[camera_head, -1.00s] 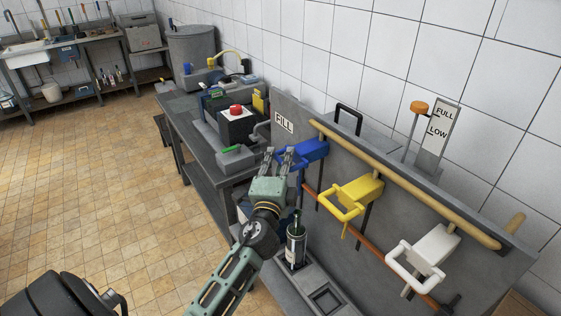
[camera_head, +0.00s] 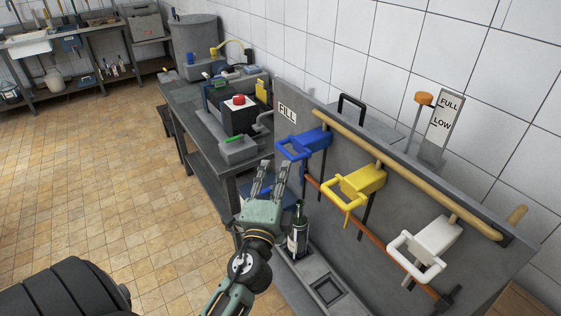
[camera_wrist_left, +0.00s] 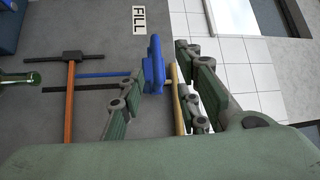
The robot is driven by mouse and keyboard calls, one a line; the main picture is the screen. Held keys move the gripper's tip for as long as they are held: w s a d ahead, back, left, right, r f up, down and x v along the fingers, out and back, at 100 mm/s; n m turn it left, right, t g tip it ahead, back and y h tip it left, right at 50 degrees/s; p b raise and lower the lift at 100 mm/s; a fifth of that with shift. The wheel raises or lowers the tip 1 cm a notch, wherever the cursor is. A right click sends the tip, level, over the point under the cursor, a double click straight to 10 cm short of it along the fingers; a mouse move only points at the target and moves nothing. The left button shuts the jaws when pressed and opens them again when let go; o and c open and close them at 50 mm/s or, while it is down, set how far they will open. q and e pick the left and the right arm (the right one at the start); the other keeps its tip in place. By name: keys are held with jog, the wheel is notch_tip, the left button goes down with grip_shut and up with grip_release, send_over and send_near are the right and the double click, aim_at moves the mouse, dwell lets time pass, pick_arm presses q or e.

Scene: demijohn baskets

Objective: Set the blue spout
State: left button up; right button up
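The blue spout (camera_head: 310,140) is at the left end of a row on the grey fill panel, by the FILL sign, its loop handle clear of my fingers. In the left wrist view the blue spout (camera_wrist_left: 153,66) appears between my spread fingers, apart from them. My left gripper (camera_head: 272,172) is open and empty, below and left of the spout in the head view. A dark bottle (camera_head: 298,232) with a white label stands upright on the ledge just right of the gripper. My right gripper is not in view.
A yellow spout (camera_head: 362,182) and a white spout (camera_head: 430,240) follow to the right. A wooden rail (camera_head: 410,175) runs above them, and an orange rod (camera_head: 345,215) below. A bench (camera_head: 205,150) with a red-button box (camera_head: 239,112) stands behind left.

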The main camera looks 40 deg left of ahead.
pick_arm(q)
jog(key=shift+v, duration=1.15)
